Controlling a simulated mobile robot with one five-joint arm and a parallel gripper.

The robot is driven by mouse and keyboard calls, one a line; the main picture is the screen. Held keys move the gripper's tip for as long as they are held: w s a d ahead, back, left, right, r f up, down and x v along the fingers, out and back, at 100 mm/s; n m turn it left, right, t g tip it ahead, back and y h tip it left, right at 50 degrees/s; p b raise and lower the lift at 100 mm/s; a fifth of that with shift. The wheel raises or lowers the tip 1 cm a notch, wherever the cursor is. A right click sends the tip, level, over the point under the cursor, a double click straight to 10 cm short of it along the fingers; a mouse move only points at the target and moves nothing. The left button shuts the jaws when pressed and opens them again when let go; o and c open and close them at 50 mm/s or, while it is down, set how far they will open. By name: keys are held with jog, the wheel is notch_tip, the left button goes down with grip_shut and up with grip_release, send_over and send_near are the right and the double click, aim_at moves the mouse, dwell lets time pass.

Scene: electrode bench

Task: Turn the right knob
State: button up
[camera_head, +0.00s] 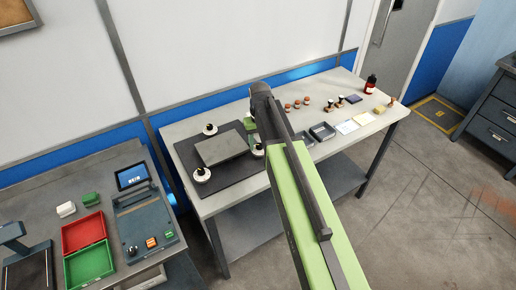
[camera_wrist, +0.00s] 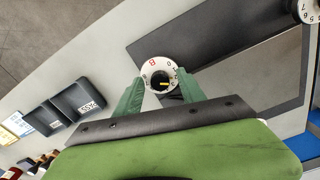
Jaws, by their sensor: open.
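The right knob (camera_head: 258,149) shows beside my arm in the head view, at the right edge of the dark mat. In the head view my arm largely hides the gripper.
Other dials, one at the front left (camera_head: 202,175) and one at the back left (camera_head: 210,129), stand around a grey plate (camera_head: 222,148) on the dark mat (camera_head: 190,158). Dark trays (camera_head: 322,131), bottles and small items lie along the bench to the right of my arm.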

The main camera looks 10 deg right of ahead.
jog(key=shift+r, duration=0.1)
grip_shut()
jog(key=shift+a, duration=0.3)
jog(key=shift+d, duration=0.2)
jog(key=shift+d+m, duration=0.1)
jog(key=shift+m, duration=2.7)
grip_release()
